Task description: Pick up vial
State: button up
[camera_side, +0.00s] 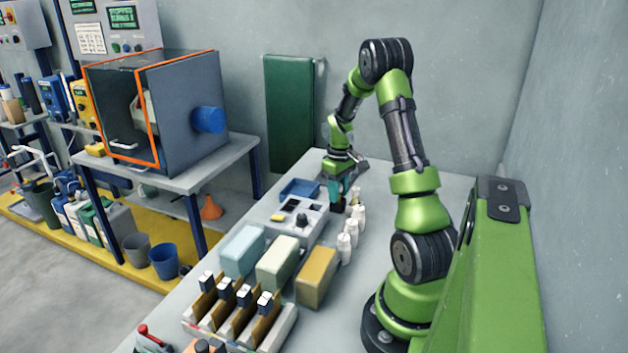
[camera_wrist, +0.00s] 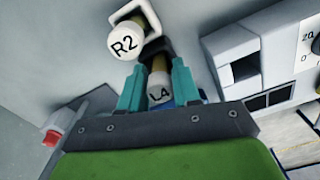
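A vial with a white cap marked L4 (camera_wrist: 160,88) sits between the teal fingers of my gripper (camera_wrist: 158,72) in the wrist view. The fingers lie close against it on both sides and look shut on it. Its lower part is mostly hidden. Another vial, with a white cap marked R2 (camera_wrist: 126,41), stands just beyond, above and left of it in a white square-edged holder. In the side view my gripper (camera_side: 337,203) points down at the bench beside several white vials (camera_side: 347,241). The held vial cannot be made out there.
A grey control box (camera_side: 300,218) with a knob stands close to my gripper, with a blue tray (camera_side: 299,188) behind it. Pale blue, cream and tan blocks (camera_side: 317,276) and a rack with brown dividers (camera_side: 262,322) stand nearer. Bare bench lies right of the vials.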

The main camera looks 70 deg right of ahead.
grip_shut()
notch_tip(320, 180, up, 10)
jog(key=shift+r, duration=0.1)
dwell(0.4)
jog(key=w+a, duration=0.3)
jog(key=a, duration=0.5)
jog(key=shift+w+a, duration=0.25)
